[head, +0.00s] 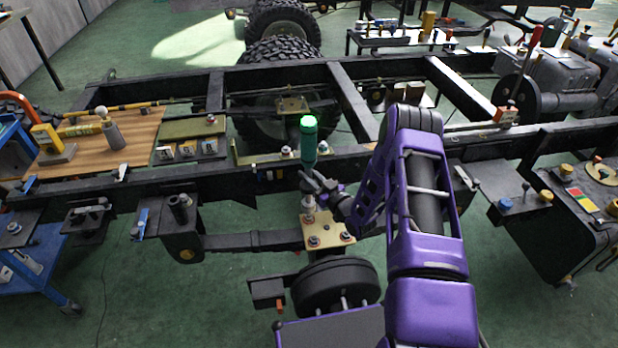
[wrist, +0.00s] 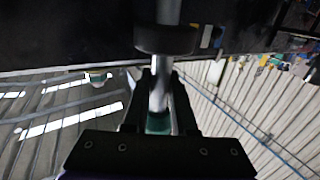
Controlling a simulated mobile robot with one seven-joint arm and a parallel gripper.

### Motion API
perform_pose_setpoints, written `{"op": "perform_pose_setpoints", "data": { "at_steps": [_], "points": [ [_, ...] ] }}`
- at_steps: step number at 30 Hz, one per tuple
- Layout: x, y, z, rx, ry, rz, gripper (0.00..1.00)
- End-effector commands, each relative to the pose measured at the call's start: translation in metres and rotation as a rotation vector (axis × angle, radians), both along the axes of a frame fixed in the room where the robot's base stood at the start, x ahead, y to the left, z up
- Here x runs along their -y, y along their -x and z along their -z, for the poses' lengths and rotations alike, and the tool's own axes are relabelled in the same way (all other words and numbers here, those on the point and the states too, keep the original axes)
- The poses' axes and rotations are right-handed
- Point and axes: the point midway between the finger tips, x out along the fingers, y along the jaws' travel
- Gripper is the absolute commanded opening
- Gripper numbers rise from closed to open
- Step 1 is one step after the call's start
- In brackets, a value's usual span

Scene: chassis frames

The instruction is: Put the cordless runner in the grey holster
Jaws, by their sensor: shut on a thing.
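The cordless runner (head: 309,143) is an upright green cylinder with a lit green top in the head view. My gripper (head: 316,184) is shut on its lower part. In the wrist view, my gripper (wrist: 160,85) has its fingers on either side of the runner's silver shaft (wrist: 158,97), with a dark collar beyond them. The runner's lower end is over or on a tan bolted plate (head: 330,233); I cannot tell whether they touch. A grey upright cylinder (head: 113,136) with a tan top stands on the wooden board; I cannot tell whether it is the grey holster.
A black chassis frame (head: 230,178) crosses the view, with rails close behind the runner. The wooden board (head: 85,150) at left carries a yellow block (head: 47,140). A dark bracket with a cylinder (head: 180,207) is left of the plate. Machinery fills the right side.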

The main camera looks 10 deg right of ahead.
Motion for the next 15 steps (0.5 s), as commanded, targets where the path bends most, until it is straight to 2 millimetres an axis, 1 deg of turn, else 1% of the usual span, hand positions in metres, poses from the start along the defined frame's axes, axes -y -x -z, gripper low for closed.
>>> {"op": "perform_pose_setpoints", "data": {
  "at_steps": [1, 6, 15],
  "points": [
    [0.000, -0.001, -0.012, 0.007, -0.001, 0.000, 0.00],
    [0.000, -0.001, -0.026, 0.006, -0.001, 0.000, 0.00],
    [0.000, -0.001, -0.027, 0.006, -0.002, 0.000, 0.00]
  ]
}}
